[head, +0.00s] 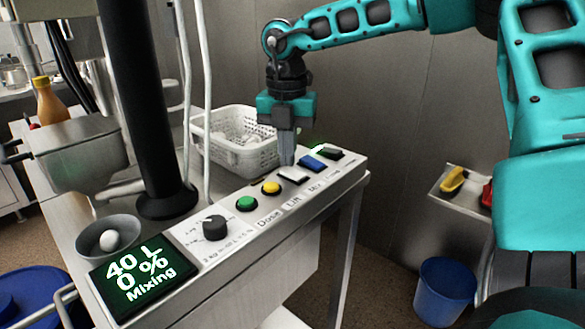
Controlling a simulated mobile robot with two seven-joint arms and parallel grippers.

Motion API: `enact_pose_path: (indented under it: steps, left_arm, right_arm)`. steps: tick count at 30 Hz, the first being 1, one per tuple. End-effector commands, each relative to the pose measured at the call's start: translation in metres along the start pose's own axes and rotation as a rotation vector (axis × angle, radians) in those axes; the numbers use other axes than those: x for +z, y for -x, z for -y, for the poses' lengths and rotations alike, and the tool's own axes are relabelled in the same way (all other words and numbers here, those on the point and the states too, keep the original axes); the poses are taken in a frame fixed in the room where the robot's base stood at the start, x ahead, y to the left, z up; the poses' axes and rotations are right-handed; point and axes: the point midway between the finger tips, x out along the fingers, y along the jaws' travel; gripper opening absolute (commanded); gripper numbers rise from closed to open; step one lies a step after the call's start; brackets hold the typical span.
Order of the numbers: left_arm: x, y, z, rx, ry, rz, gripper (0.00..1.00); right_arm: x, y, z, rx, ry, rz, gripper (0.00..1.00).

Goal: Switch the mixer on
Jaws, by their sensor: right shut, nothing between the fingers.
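The mixer's control panel (265,212) runs along the front edge of the metal machine. It carries a black knob (215,227), a green button (246,203), a yellow button (271,187), a white button (293,175), a blue button (312,162) and a black button (331,153). The display (142,276) reads "40 L", "0 %" and "Mixing". My right gripper (287,162) is shut and empty, pointing down, its tips just above or at the white button; I cannot tell whether they touch. My left gripper is not in view.
A white perforated basket (238,140) stands behind the panel. A black column (140,90) rises from the machine. A bowl with a white ball (109,240) sits at left. A blue bucket (445,290) stands on the floor at right, below a wall shelf (462,205).

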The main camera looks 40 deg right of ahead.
Motion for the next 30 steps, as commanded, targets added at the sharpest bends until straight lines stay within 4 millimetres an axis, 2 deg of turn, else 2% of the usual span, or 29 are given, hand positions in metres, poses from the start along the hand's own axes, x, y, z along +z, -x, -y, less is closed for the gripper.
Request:
enact_pose_path:
  steps: [1,18,30]
  left_arm:
    - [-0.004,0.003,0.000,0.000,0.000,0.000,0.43]
    - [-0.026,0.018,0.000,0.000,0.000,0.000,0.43]
    - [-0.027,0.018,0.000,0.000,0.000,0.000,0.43]
  right_arm:
    - [0.000,0.008,0.000,0.001,0.000,0.001,0.00]
    - [0.001,0.054,0.000,0.003,-0.001,0.004,0.00]
    - [0.000,0.057,0.000,0.002,-0.001,0.002,0.00]
